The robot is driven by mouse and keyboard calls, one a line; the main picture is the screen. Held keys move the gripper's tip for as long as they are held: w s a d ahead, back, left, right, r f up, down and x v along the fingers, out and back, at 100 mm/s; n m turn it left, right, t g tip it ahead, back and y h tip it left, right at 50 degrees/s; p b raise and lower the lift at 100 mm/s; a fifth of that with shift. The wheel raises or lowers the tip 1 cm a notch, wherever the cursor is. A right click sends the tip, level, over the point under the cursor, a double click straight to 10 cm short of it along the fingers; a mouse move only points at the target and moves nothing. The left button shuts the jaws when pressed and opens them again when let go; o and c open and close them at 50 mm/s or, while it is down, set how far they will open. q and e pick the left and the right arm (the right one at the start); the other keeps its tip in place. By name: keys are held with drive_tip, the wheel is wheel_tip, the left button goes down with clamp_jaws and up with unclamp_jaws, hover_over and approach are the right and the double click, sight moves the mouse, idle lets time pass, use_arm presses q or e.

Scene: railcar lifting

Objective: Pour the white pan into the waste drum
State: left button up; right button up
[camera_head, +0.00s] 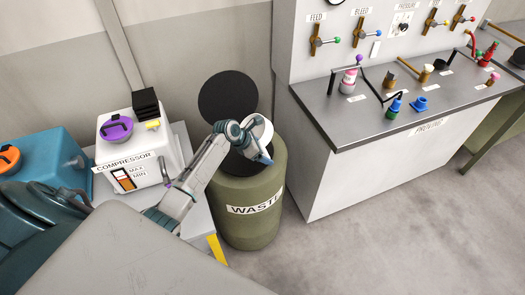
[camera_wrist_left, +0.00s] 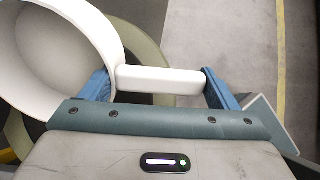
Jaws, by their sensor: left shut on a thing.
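The white pan (camera_head: 261,130) is held over the mouth of the olive green waste drum (camera_head: 247,210), tilted on its side. In the left wrist view the pan (camera_wrist_left: 62,50) shows its round rim and pale inside at the upper left. My left gripper (camera_head: 262,155) is shut on the pan's handle; its blue fingers (camera_wrist_left: 160,82) stand at either end of the white handle in the wrist view. No contents can be made out in the pan. The drum's dark opening is partly hidden by the pan and my arm. My right gripper is not in view.
The drum's dark round lid (camera_head: 228,97) stands raised behind it. A white compressor (camera_head: 140,150) and a blue tank (camera_head: 45,160) are at the left. A grey-topped pressure bench (camera_head: 400,100) with valves and fittings is close at the right. The floor in front is clear.

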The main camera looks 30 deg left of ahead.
use_arm(q)
drive_tip(key=r+g+y, duration=0.3)
drive_tip(key=g+y, duration=0.1)
drive_tip(key=shift+w+d+r, duration=0.1)
drive_tip(key=shift+w+d, duration=0.05)
drive_tip(key=shift+w, duration=0.1)
drive_tip(key=shift+s+r+g+y, duration=0.1)
drive_tip(key=shift+r+g+y, duration=0.25)
drive_tip(key=shift+g+y, duration=0.25)
drive_tip(key=shift+g, duration=0.3)
drive_tip(key=shift+s, duration=0.1)
